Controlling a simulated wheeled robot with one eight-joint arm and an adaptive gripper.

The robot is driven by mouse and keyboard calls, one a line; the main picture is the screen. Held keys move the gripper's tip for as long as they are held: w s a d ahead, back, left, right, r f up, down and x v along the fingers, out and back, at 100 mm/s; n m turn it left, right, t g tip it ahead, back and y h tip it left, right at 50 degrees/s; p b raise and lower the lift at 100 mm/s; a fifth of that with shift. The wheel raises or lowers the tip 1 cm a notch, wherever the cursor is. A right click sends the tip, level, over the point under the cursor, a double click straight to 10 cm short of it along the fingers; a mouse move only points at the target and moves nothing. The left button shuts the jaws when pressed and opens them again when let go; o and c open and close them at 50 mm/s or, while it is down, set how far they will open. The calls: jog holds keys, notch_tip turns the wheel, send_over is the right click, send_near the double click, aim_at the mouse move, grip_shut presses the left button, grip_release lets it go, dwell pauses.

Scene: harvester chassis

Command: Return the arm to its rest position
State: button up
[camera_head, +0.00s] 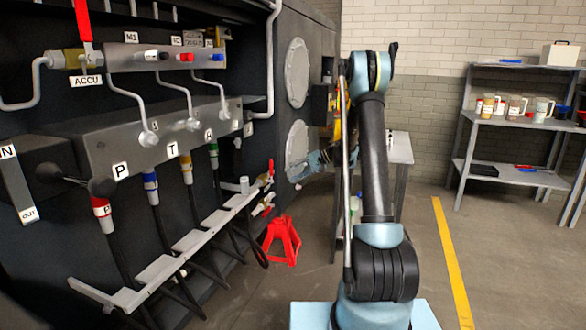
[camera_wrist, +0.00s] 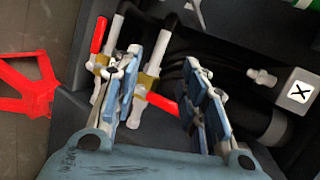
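My gripper (camera_head: 304,168) is raised beside the black chassis panel (camera_head: 262,100), in front of its lower round grey cover in the head view. In the wrist view its two blue-grey fingers (camera_wrist: 166,72) stand apart with a clear gap, and nothing is held between them. Beyond the fingers are valves with red handles (camera_wrist: 99,35) and brass fittings. My arm stands tall at the middle right of the head view, bent at a high elbow, and its forearm partly hides the wrist.
A red stand (camera_head: 283,240) is on the floor beside the chassis. Hoses with coloured collars hang above a grey rail (camera_head: 160,270). A small table (camera_head: 399,150) stands behind my arm. Shelves with mugs (camera_head: 515,120) stand at the back right. Floor around the yellow line (camera_head: 452,262) is clear.

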jog(key=s+d+r+h, duration=0.2)
jog(key=s+r, duration=0.1)
jog(key=s, duration=0.5)
jog(key=s+d+r+h, duration=0.2)
jog(key=s+r, duration=0.2)
jog(key=s, duration=0.5)
jog(key=s+d+r+h, duration=0.2)
jog(key=s+d+r, duration=0.1)
jog(key=s, duration=0.5)
jog(key=s+d+f+h, duration=0.2)
jog(key=s+d+f, duration=0.1)
jog(key=s, duration=0.5)
jog(key=s+d+f+t+h, duration=0.1)
jog(key=s+d+f+h, duration=0.1)
jog(key=s, duration=0.7)
jog(key=s+d+f+h, duration=0.2)
jog(key=s+d+f, duration=0.2)
jog(key=s, duration=0.5)
jog(key=d, duration=0.2)
jog(key=shift+s+d+f+n+t, duration=0.25)
jog(key=shift+d+f+n+t, duration=0.05)
jog(key=shift+d+f+t, duration=0.1)
